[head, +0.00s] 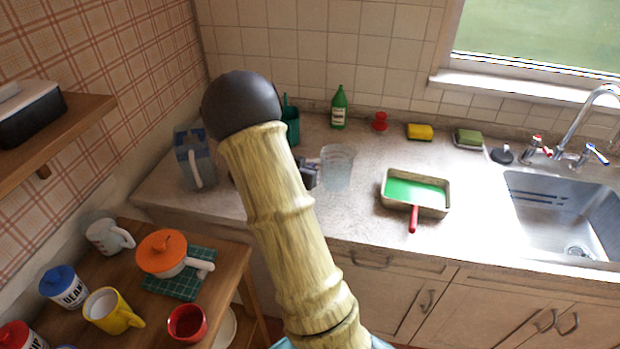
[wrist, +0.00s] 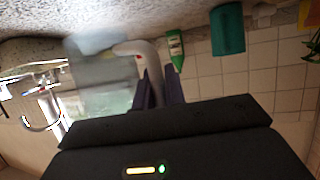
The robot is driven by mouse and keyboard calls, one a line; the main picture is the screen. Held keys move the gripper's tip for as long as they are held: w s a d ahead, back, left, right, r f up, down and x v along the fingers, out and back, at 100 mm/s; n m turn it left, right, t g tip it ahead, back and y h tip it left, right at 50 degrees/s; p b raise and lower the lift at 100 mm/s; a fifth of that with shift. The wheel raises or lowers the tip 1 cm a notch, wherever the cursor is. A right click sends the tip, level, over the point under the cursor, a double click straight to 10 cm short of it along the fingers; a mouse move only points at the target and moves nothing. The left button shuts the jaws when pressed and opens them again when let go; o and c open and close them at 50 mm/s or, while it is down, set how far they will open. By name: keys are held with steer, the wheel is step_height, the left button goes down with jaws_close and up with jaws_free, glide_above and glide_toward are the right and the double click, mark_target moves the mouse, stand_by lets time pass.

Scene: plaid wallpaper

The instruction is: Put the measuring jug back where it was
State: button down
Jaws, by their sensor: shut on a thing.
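The measuring jug (head: 338,168) is clear and looks upright at the middle of the counter in the head view. My gripper (head: 307,174) is at its left side, mostly hidden behind my arm. In the wrist view the jug (wrist: 100,90) is blurred and upside down, with its pale grey handle (wrist: 146,56) at the fingers of my gripper (wrist: 160,90). The fingers are shut on the handle. I cannot tell whether the jug's base touches the counter.
A green-lined pan (head: 430,188) with a red handle lies right of the jug, before the sink (head: 580,215). A green bottle (head: 339,108) stands behind. A blue-grey container (head: 193,160) stands left. The side table (head: 225,262) holds an orange-lidded pot (head: 163,255) and several mugs and canisters.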

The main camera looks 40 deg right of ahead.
steer(key=shift+f, duration=0.15)
steer(key=shift+f, duration=1.8)
steer(key=shift+f, duration=0.15)
steer(key=c, duration=1.5)
jaws_free()
steer(key=shift+o, duration=0.2)
steer(key=shift+w, duration=0.1)
